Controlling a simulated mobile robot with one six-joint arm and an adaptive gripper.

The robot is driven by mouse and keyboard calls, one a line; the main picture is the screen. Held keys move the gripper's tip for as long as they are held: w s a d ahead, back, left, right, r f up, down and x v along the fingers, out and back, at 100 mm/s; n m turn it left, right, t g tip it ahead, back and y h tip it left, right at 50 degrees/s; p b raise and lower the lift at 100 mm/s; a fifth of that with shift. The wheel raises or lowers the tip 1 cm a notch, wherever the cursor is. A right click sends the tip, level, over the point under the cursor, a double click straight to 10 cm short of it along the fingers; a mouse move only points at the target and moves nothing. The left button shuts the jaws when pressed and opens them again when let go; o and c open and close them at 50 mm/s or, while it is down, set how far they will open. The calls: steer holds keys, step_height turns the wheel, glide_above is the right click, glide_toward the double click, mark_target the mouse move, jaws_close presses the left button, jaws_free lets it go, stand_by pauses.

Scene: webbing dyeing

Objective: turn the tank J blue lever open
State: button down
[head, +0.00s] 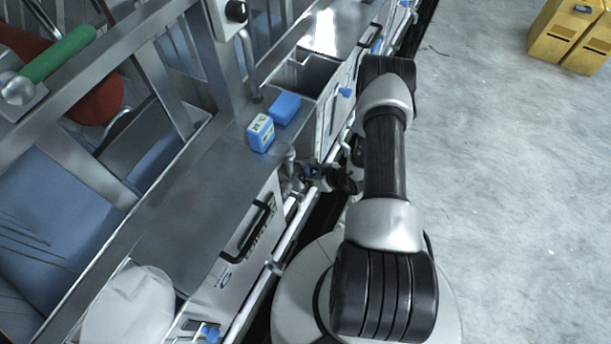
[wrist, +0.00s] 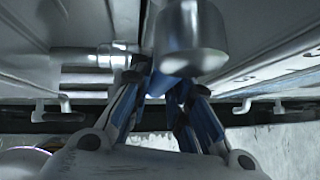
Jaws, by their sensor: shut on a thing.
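My gripper (head: 318,178) is low beside the front of the steel tank row in the head view. In the wrist view my gripper (wrist: 168,92) is shut on a blue lever (wrist: 172,84), just below a grey cylindrical valve part (wrist: 190,40). Only a little of the lever shows between the fingers, so its turn angle is hard to tell. In the head view the lever is mostly hidden by the gripper and pipes. The tank's letter is not readable.
Other blue levers show farther along (head: 345,92) and at the near end (head: 210,332). Two blue containers (head: 261,133) stand on the steel ledge. A black handle (head: 246,232) and a white pipe (head: 262,284) are close by. Floor to the right is clear up to yellow boxes (head: 575,35).

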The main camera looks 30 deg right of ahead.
steer(key=shift+w+d+r, duration=0.1)
steer(key=shift+w, duration=0.05)
steer(key=c, duration=1.8)
jaws_free()
steer(key=shift+c, duration=0.2)
steer(key=o, duration=0.4)
steer(key=shift+c, duration=0.2)
steer(key=v, duration=1.2)
